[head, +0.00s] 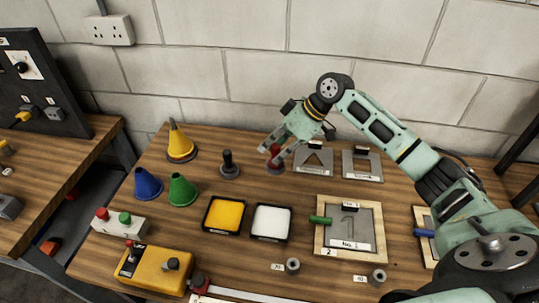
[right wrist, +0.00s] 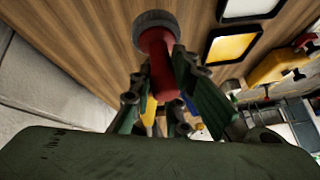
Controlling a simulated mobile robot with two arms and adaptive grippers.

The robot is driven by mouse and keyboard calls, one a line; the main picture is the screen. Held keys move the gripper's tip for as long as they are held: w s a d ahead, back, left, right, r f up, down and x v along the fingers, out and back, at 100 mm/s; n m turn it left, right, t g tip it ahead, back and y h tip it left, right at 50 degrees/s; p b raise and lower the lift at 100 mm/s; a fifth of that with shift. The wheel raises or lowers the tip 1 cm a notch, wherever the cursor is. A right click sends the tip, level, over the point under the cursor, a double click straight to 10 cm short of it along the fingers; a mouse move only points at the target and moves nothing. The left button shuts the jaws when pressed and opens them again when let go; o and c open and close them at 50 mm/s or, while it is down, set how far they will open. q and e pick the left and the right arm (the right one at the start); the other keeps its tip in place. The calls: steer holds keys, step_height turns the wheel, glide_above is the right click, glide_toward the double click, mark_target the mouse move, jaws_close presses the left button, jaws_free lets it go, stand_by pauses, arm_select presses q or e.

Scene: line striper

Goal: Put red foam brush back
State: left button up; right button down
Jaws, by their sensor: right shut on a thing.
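The red foam brush (head: 275,151) is upright at a round grey holder (head: 276,168) on the wooden table. My right gripper (head: 272,154) comes down from above and is shut on the brush. In the right wrist view the red brush (right wrist: 158,62) lies between the fingers, its far end at the round grey holder (right wrist: 155,22). I cannot tell whether it is fully seated there. My left gripper is not in view.
A similar holder with a black handle (head: 229,163) stands left of the brush. Yellow (head: 224,214) and white (head: 271,222) paint trays lie in front. Metal stencils (head: 313,160) lie close right, and a framed number stencil (head: 351,229) carries a green brush (head: 320,219).

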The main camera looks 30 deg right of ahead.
mark_target(270, 161)
steer(key=shift+w+a+f, duration=0.45)
steer(key=shift+w+a, duration=0.05)
steer(key=shift+w, duration=0.15)
step_height(270, 161, down, 4)
steer(key=shift+r+p, duration=0.1)
steer(key=shift+p, duration=0.8)
steer(key=shift+f, duration=0.2)
steer(key=c, duration=1.7)
jaws_free()
